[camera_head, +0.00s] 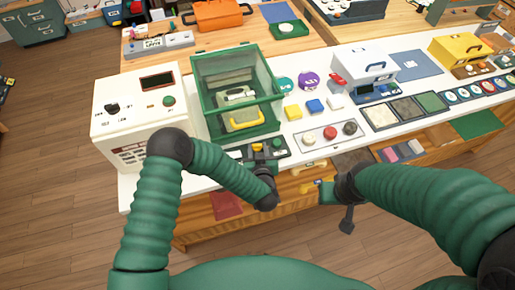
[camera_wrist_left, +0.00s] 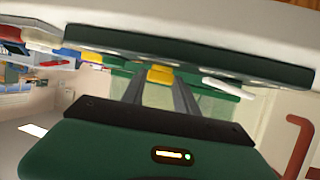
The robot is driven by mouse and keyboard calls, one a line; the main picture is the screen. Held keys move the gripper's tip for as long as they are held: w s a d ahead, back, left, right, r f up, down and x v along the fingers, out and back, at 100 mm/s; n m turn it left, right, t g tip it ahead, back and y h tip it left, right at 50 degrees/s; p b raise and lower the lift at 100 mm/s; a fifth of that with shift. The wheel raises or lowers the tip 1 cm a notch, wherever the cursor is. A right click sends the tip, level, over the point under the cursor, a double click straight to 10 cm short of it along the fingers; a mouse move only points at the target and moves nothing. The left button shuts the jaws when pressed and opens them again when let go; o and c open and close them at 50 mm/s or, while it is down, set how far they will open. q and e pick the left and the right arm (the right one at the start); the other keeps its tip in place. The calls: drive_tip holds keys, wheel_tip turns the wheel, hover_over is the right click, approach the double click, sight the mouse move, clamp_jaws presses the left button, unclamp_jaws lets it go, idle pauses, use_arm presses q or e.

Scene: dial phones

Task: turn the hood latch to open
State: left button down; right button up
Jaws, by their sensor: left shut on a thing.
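The hood (camera_head: 238,75) is a green-framed box with clear walls on the white worktop, and its lid looks closed. A dark green panel (camera_head: 278,152) lies at its front edge, with a yellow latch piece (camera_head: 257,147) on it. My left gripper (camera_head: 259,156) is at this panel, and its arm partly covers it. In the left wrist view, the two grey fingers of my left gripper (camera_wrist_left: 160,88) are shut on the yellow latch piece (camera_wrist_left: 160,74), against the dark panel (camera_wrist_left: 190,60). My right gripper (camera_head: 346,212) hangs in front of the worktop, away from the hood; its fingers are unclear.
A cream machine (camera_head: 140,115) with a dark display stands left of the hood. A yellow handle (camera_head: 308,187) shows on the worktop front near my right gripper.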

use_arm(q)
drive_tip(key=shift+d+n+g+y, duration=0.15)
drive_tip(key=shift+n+g+y, duration=0.05)
drive_tip(key=shift+n+y, duration=0.5)
drive_tip(key=shift+d+n+g+y, duration=0.2)
drive_tip(key=shift+n+y, duration=0.4)
drive_tip(key=shift+y, duration=0.2)
drive_tip(key=c, duration=0.9)
unclamp_jaws()
drive_tip(key=shift+s, duration=0.1)
drive_tip(key=v, duration=1.6)
drive_tip(key=shift+s+d+b, duration=0.15)
drive_tip(key=shift+s+b, duration=0.1)
drive_tip(key=shift+b, duration=0.05)
